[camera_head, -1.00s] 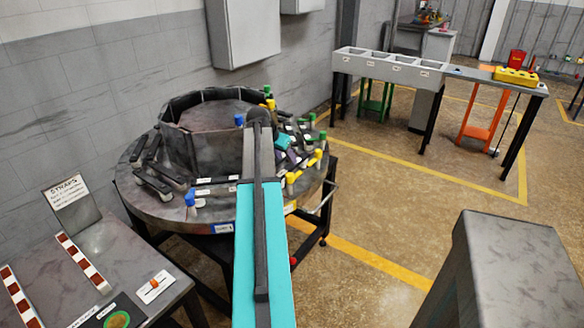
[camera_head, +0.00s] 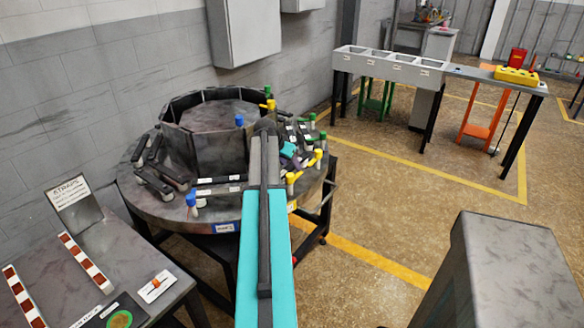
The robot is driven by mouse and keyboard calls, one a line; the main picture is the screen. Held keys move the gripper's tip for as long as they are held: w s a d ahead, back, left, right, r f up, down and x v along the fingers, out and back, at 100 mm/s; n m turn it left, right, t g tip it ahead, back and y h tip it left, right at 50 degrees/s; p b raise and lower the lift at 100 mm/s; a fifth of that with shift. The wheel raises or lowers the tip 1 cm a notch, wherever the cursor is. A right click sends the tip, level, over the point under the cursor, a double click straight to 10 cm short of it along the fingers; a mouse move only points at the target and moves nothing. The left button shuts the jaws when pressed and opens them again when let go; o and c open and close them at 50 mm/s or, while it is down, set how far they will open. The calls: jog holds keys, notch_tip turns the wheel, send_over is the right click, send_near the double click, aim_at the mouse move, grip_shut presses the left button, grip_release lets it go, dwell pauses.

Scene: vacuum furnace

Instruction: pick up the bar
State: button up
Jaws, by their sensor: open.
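Several dark grey bars lie on the round metal table. One group of bars (camera_head: 153,181) is at its left, a long bar with white labels (camera_head: 218,190) lies at the front, and more dark bars are at the right, partly hidden. I cannot tell which one is the task's bar. My teal and dark grey arm reaches from the bottom middle over the table. Its end, my gripper (camera_head: 294,155), seems to be the small teal and purple part among the right-hand bars. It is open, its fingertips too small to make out. Contact with a bar cannot be told.
The round table (camera_head: 215,216) carries an upright ring of dark panels (camera_head: 184,147) and blue, yellow and green capped posts. A side table (camera_head: 118,255) with a sign stands at lower left. A grey box bench (camera_head: 390,65) stands at back right.

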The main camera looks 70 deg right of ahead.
aim_at(289, 167)
jog(key=shift+c, duration=0.2)
grip_shut()
jog(key=shift+r, duration=0.2)
notch_tip(289, 167, up, 10)
jog(key=b, duration=0.1)
jog(key=shift+f+b, duration=0.15)
jog(key=shift+b, duration=0.15)
dwell(0.4)
dwell(0.5)
